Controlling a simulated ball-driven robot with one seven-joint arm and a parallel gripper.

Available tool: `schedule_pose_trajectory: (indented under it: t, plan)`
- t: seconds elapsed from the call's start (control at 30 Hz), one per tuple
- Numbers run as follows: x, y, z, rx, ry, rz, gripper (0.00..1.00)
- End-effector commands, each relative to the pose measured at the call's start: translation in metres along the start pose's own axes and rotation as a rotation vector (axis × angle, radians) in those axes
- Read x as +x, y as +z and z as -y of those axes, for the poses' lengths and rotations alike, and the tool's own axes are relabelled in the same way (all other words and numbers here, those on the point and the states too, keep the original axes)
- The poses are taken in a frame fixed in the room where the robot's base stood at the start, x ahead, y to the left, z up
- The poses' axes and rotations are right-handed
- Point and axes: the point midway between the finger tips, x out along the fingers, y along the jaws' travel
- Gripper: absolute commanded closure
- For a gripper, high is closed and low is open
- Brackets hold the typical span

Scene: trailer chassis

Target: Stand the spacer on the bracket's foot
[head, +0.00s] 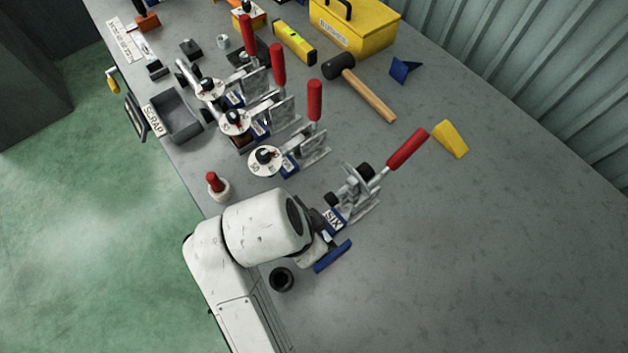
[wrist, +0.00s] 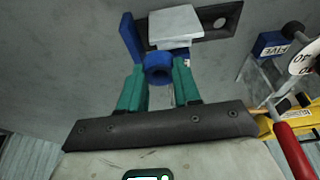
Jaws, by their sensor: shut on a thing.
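In the wrist view, my gripper (wrist: 158,78) has its two green fingers shut on a blue ring-shaped spacer (wrist: 158,67), whose hole faces the camera. Just beyond the spacer is a dark flat bracket (wrist: 222,20) with a round hole, and a pale grey block lies over its middle. The spacer appears in front of the bracket in this view; I cannot tell whether they touch. In the head view, my arm's white wrist hides the fingers and the spacer. They are close to the toggle clamp (head: 355,190) labelled SIX, whose red handle is swung out to the right.
More toggle clamps with red handles (head: 315,100) stand in a row toward the upper left. A dark cup (head: 281,279) stands beside my wrist. A mallet (head: 365,92), a yellow wedge (head: 449,138) and a yellow toolbox (head: 354,25) lie farther back. The right side of the bench is clear.

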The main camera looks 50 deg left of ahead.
Motion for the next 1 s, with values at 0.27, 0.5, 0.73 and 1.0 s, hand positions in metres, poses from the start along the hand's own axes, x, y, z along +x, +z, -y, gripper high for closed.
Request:
schedule_pose_trajectory:
  t: [0.27,0.5,0.73,1.0]
  plan:
    - [0.034,-0.009,0.019,0.0,-0.001,0.0,1.0]
    - [0.057,-0.006,0.023,-0.004,0.002,0.001,1.0]
    - [0.073,-0.002,0.023,0.0,-0.002,0.0,1.0]
    - [0.075,-0.001,0.023,0.0,-0.002,0.0,1.0]
